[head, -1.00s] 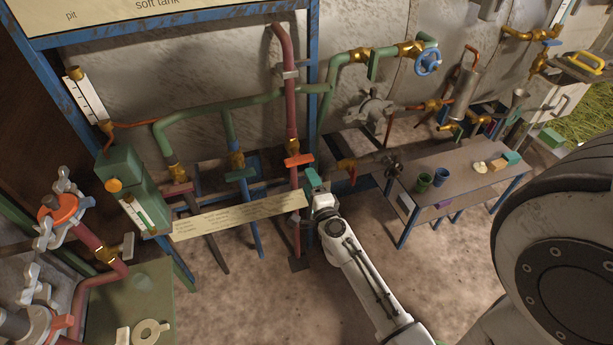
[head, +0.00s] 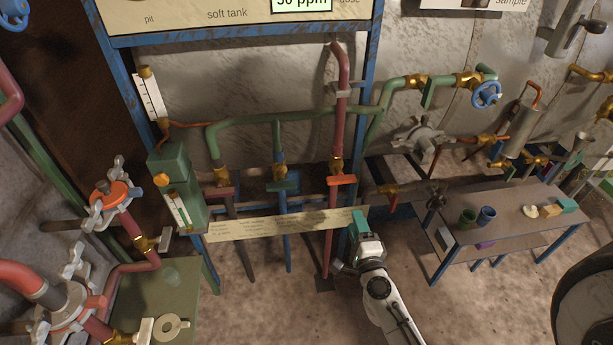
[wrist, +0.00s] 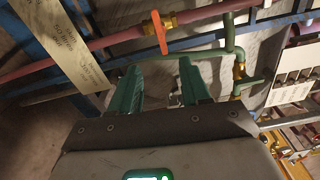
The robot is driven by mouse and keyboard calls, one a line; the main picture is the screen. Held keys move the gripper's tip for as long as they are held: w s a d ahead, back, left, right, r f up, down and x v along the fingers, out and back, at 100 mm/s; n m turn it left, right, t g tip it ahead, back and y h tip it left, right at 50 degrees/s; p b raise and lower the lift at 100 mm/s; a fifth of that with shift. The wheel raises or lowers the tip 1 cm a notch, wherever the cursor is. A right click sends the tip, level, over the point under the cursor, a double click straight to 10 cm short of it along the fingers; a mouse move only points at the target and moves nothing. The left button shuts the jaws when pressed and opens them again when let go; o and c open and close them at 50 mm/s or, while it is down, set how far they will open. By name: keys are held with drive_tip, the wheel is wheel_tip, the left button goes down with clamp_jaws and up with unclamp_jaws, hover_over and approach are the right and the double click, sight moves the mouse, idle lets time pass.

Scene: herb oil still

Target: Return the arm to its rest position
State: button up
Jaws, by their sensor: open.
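My white arm reaches up from the bottom of the head view, and my gripper (head: 359,222) is at its end, just right of the paper label strip (head: 290,225). In the wrist view my gripper (wrist: 160,82) shows two green fingers standing apart, with nothing between them. Beyond the fingertips are a green pipe (wrist: 180,52) and a reddish pipe with an orange valve handle (wrist: 159,32). The head view also shows this orange handle (head: 341,180), on the vertical red pipe. I cannot tell the exact gap between the fingers and the pipes.
Blue frame posts (head: 374,60) and pipework line the wall. A green box (head: 176,190) stands left. Bare floor (head: 300,310) lies in front.

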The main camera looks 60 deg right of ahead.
drive_tip(key=shift+c, duration=1.4)
drive_tip(key=shift+w+a, duration=0.1)
drive_tip(key=shift+c, duration=0.3)
drive_tip(key=w+a+n+t+y, duration=0.2)
drive_tip(key=w+a+n+y, duration=0.2)
drive_tip(key=a+n+y, duration=0.3)
drive_tip(key=w+a+n+t+y, duration=0.2)
drive_tip(key=w+a+n+y, duration=0.3)
drive_tip(key=a+n, duration=0.3)
drive_tip(key=s+a+f+n+g+y, duration=0.35)
drive_tip(key=a+n+g+y, duration=0.2)
drive_tip(key=a+n, duration=0.25)
drive_tip(key=s+r+n+g+h, duration=0.1)
drive_tip(key=s+n+g+h, duration=0.2)
drive_tip(key=s+n+g, duration=0.2)
drive_tip(key=s+g, duration=0.3)
drive_tip(key=s, duration=0.4)
